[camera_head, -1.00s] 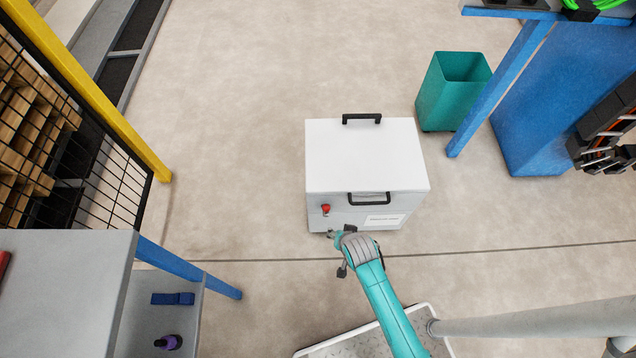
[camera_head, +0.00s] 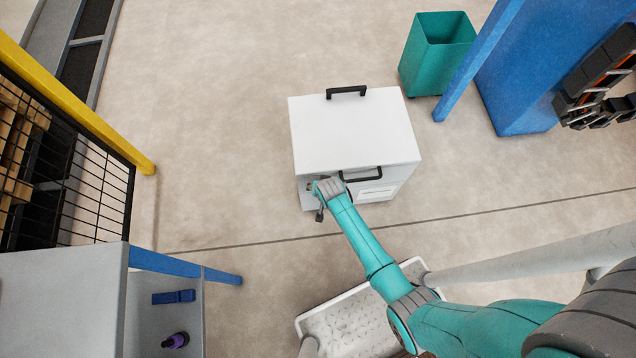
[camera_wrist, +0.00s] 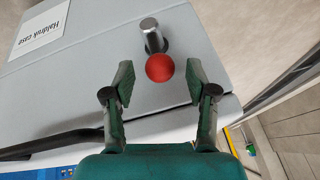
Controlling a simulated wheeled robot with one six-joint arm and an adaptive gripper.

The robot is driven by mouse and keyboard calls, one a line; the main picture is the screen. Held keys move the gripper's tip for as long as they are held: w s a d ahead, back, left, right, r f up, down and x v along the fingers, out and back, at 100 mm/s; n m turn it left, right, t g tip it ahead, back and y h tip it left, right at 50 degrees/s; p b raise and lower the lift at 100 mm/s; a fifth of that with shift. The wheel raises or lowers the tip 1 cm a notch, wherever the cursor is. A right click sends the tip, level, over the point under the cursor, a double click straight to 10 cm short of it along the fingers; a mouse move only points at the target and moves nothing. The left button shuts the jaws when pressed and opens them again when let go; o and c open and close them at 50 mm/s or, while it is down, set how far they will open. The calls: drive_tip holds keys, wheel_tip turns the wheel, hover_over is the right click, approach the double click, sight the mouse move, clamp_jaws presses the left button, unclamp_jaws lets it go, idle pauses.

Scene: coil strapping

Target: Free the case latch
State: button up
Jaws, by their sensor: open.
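The case (camera_head: 352,132) is a white box with black handles, standing on the floor in the head view. Its front face (camera_wrist: 90,65) fills much of the wrist view, with a label reading "Haldrik case" (camera_wrist: 38,32). The latch is a silver pin with a red ball knob (camera_wrist: 159,68) on that face. My gripper (camera_wrist: 158,84) is open, its two green fingers on either side of the red knob in the picture, apart from it. I cannot tell the depth between them. In the head view my wrist hides the latch.
A teal bin (camera_head: 437,55) stands behind and right of the case, by a blue post. A grey bench (camera_head: 62,300) with a blue leg is at the lower left, below a yellow-framed mesh fence (camera_head: 75,140).

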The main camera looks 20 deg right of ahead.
drive_tip(key=shift+x, duration=1.15)
clamp_jaws()
